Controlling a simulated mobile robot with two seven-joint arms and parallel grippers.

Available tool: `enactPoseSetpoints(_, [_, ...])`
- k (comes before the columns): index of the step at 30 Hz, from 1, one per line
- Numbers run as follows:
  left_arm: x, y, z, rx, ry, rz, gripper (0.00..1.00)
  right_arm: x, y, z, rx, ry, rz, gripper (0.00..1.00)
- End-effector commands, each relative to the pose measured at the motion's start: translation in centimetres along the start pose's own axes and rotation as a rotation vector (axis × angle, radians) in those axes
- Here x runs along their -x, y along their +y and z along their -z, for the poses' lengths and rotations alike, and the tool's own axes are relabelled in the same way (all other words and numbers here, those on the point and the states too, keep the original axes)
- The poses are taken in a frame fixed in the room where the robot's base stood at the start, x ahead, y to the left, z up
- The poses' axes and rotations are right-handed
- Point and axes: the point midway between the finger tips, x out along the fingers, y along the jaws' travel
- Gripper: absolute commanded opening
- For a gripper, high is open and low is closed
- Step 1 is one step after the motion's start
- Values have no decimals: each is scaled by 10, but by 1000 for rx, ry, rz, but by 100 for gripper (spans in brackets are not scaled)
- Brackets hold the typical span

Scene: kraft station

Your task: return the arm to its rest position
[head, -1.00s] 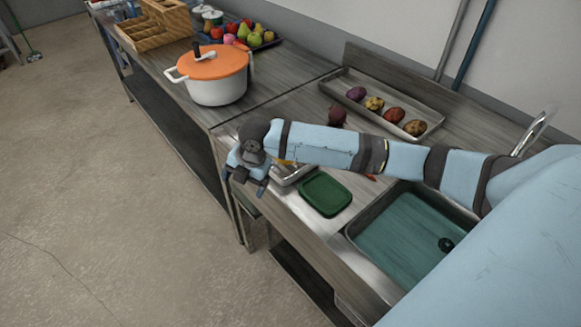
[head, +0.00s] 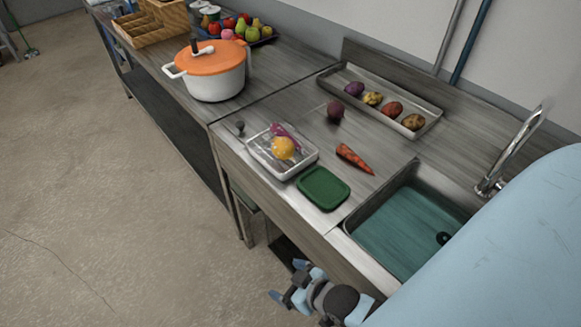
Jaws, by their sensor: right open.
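My right gripper (head: 290,284) is low at the bottom middle of the head view, in front of the counter's front edge and over the floor. It is open, with nothing seen between its fingers. My right arm (head: 490,250) comes in from the right and covers the lower right corner. My left gripper is not in view.
On the counter (head: 240,171) stand a clear container (head: 265,163) with yellow and purple food, a green lid (head: 323,188), a carrot (head: 354,158), a beet (head: 335,110) and a tray (head: 352,72) of vegetables. A sink (head: 400,235) and faucet (head: 510,155) are at right; a pot (head: 215,85) stands left.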

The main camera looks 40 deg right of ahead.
Motion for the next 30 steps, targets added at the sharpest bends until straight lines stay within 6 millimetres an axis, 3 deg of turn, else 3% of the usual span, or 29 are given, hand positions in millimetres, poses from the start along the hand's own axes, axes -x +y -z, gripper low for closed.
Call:
enactPoseSetpoints(10, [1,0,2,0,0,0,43,4,1,0,-12,2,-7,91])
enactPoseSetpoints(20, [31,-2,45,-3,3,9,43,34,3,42,-12,3,-15,91])
enactPoseSetpoints(30, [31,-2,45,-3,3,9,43,34,3,42,-12,3,-15,91])
